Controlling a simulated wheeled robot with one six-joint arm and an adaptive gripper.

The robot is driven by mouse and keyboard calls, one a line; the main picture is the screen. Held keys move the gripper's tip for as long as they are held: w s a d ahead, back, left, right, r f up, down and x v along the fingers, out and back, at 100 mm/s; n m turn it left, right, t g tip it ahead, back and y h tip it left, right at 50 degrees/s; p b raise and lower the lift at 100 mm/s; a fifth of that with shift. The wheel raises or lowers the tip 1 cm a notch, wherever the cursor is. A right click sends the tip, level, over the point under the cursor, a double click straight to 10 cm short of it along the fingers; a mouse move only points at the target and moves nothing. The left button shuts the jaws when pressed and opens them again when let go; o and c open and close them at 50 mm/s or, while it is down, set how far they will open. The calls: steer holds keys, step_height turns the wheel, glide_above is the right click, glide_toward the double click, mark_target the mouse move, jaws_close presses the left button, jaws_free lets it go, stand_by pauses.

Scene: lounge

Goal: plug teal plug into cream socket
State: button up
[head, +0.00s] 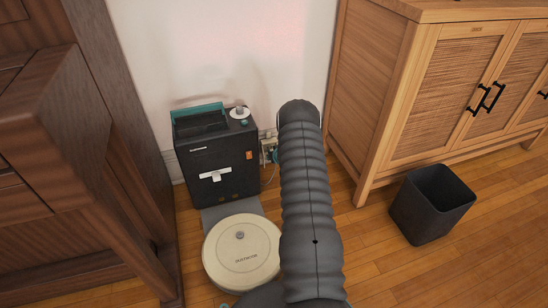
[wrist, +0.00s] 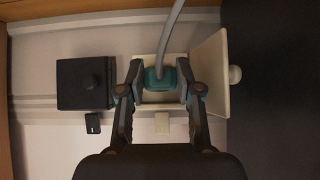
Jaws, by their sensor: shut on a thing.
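The teal plug (wrist: 155,80) is between my fingertips in the wrist view, with a grey cable running up from it. My gripper (wrist: 160,86) is shut on it. The cream socket (wrist: 178,102) is a box right behind the plug, with its cream lid (wrist: 210,75) swung open to the right. I cannot tell whether the plug touches the socket or sits in it. In the head view the cream socket (head: 265,148) shows low on the wall, partly covered by my arm. My gripper is hidden there.
A black box (wrist: 72,84) with a knob and a small black piece (wrist: 93,123) are left of the socket. A black dock (head: 218,150) stands left of it, with a round cream robot vacuum (head: 241,255) in front. A wooden cabinet (head: 380,100) and dark bin (head: 432,205) stand right.

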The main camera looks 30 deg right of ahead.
steer(key=shift+w+d, duration=0.15)
steer(key=shift+w, duration=0.45)
steer(key=shift+w+d, duration=0.15)
steer(key=shift+w, duration=0.4)
stand_by(0.6)
steer(key=o, duration=1.2)
steer(key=v, duration=1.2)
steer(key=shift+d, duration=0.1)
